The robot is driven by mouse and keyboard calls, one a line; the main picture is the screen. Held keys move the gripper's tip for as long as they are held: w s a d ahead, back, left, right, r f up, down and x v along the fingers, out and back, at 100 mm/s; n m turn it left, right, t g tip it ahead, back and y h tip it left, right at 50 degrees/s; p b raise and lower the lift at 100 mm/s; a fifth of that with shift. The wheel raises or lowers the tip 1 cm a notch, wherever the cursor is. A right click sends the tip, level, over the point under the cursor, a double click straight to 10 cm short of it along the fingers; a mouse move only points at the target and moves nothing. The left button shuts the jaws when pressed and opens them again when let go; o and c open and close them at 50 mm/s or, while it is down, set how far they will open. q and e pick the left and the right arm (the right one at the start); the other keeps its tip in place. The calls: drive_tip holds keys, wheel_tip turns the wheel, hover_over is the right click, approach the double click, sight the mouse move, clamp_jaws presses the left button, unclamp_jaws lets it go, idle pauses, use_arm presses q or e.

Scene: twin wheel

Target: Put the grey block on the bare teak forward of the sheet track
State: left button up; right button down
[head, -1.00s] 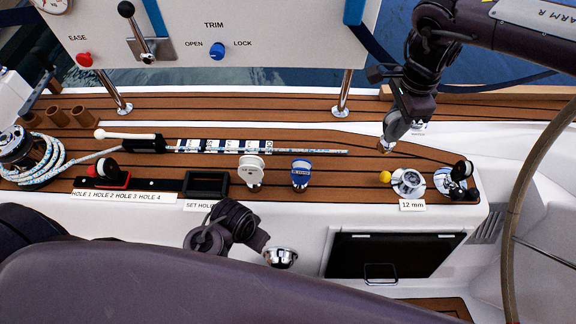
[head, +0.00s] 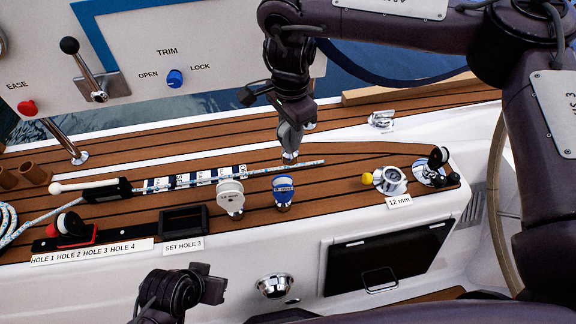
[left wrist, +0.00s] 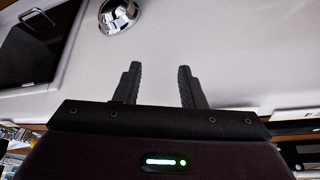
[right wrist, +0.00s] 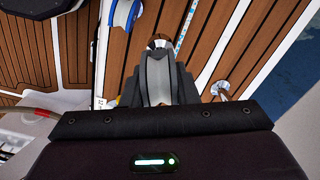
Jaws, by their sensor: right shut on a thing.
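My right gripper (head: 289,128) points down over the teak and is shut on the grey block (right wrist: 159,80), which has a shiny metal end. In the head view the block (head: 290,150) is small and partly hidden by the fingers, just behind the blue-topped block (head: 283,187). I cannot tell if it touches the teak. The sheet track (head: 103,237), a black strip with a red car, lies at the left above hole labels. My left gripper (left wrist: 156,88) is open and empty beside white moulding; in the head view it is low, left of centre.
A white-topped block (head: 230,197) and the blue one stand on the teak. A dark frame (head: 184,221) sits above the SET HOLE 3 label. A marked rod (head: 195,180) lies behind. At right are a chrome fitting (head: 390,181) with a yellow ball and a black-knobbed fitting (head: 432,170).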

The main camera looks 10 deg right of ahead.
sight(290, 149)
wheel_tip(290, 149, down, 6)
drive_tip(key=shift+f+b, duration=0.2)
drive_tip(key=shift+b, duration=0.15)
wheel_tip(290, 149, down, 3)
drive_tip(key=shift+f+b, duration=0.2)
drive_tip(key=shift+b, duration=0.15)
use_arm(q)
drive_tip(key=shift+w+d+f+m+t+h, duration=0.15)
drive_tip(key=shift+w+d+t+h, duration=0.15)
drive_tip(key=shift+d, duration=0.3)
drive_tip(key=shift+w+d+m+t+h, duration=0.1)
drive_tip(key=shift+d+m+t+h, duration=0.1)
drive_tip(key=shift+d+t, duration=0.3)
use_arm(e)
drive_tip(key=shift+f, duration=0.35)
drive_tip(key=shift+f, duration=0.3)
drive_tip(key=c, duration=1.1)
unclamp_jaws()
use_arm(q)
drive_tip(key=shift+d, duration=0.2)
use_arm(e)
drive_tip(key=shift+r, duration=0.1)
